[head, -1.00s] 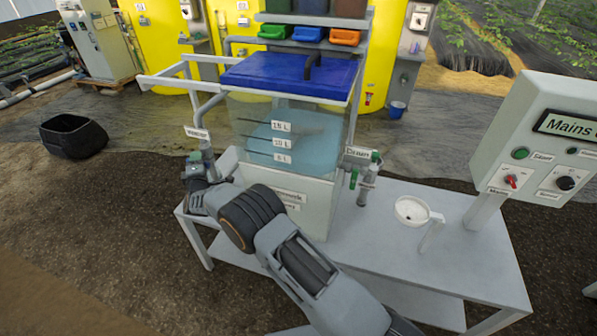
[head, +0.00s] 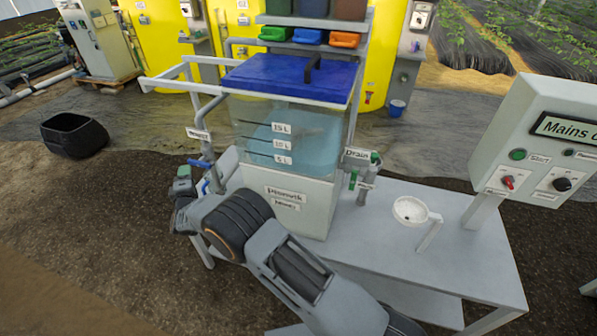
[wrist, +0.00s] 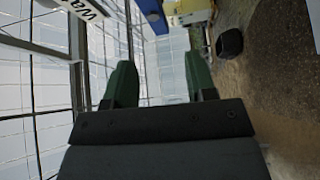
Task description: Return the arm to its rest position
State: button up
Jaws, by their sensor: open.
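My gripper (head: 183,174) is at the left of the tank in the head view, beside the pipe with a blue valve lever (head: 204,180). In the wrist view its two green fingers (wrist: 158,78) stand apart with nothing between them. My arm is bent and reaches up from the bottom of the head view, in front of the table. The gap between the fingers and the lever is hard to judge.
The clear tank (head: 285,145) with a blue lid (head: 290,77) stands on the white table (head: 385,225). A drain valve (head: 355,180), a white round dish (head: 410,211) and a control box (head: 540,150) are to the right. A black tub (head: 72,136) sits on the ground at left.

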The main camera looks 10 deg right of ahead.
dwell(0.3)
jog(key=s+a+f+m+g+y, duration=0.35)
jog(key=f+g, duration=0.25)
jog(key=f, duration=0.3)
jog(key=s+d+m+g, duration=0.2)
jog(key=s+d+g, duration=0.2)
jog(key=s, duration=0.2)
jog(key=s+d+r+m+g+h+p, duration=0.1)
jog(key=s+d+r+m, duration=0.3)
jog(key=s+d+r, duration=0.3)
jog(key=s+d+r+m+g+h+p, duration=0.1)
jog(key=s+d+r+m, duration=0.3)
jog(key=d, duration=1.4)
jog(key=s+d+r+m+g+h+p, duration=0.1)
jog(key=s+d+r+m+g+h, duration=0.1)
jog(key=s+d+r, duration=1)
jog(key=s+d+m+g, duration=0.1)
jog(key=m, duration=0.1)
jog(key=shift+s+r+m+h, duration=0.2)
jog(key=shift+r+m+h, duration=0.05)
jog(key=shift+m+h, duration=0.1)
